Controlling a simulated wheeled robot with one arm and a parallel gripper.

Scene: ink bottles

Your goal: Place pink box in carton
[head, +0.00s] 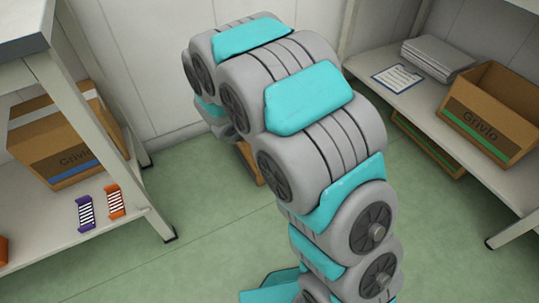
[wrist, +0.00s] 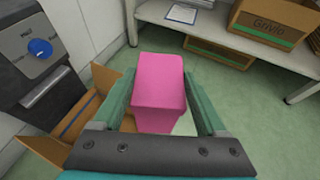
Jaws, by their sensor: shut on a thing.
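The pink box (wrist: 160,85) is between the two green fingers of my gripper (wrist: 158,92) in the wrist view. My gripper is shut on it and holds it up above the green floor. An open brown carton (wrist: 48,150) shows at the lower left of the wrist view, to the left of the box and partly hidden by my gripper. A small brown part of a carton (head: 248,163) shows beside my arm in the head view. My arm hides my gripper and the pink box in the head view.
A dark machine with a blue knob (wrist: 40,48) stands left of the open carton. At right in the head view, a shelf (head: 400,98) bears an open Grivio carton (head: 490,118) and papers (head: 437,57). At left stands another shelf with a Grivio carton (head: 65,140).

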